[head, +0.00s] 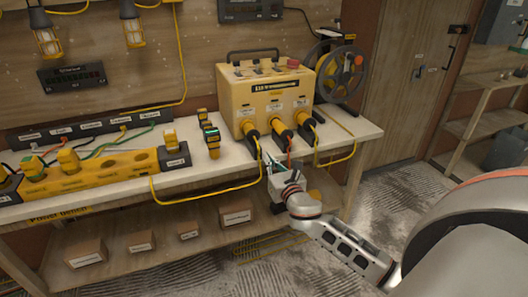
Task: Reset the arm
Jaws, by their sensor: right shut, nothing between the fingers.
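My right arm comes in from the lower right and reaches toward the front edge of the workbench (215,174). My right gripper (270,163) is at the arm's far end, just in front of the bench edge and below the yellow power box (262,100). Its fingers look small and close together, with nothing seen between them. Several black and yellow plugs (282,136) sit in the box's front, with cables hanging near the gripper. My left gripper is not in view.
A long yellow power strip (95,175) with plugs lies on the left of the bench. Small yellow devices (210,135) stand mid-bench. Cartons (86,252) sit on the lower shelf. Wooden shelving (480,110) stands at right.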

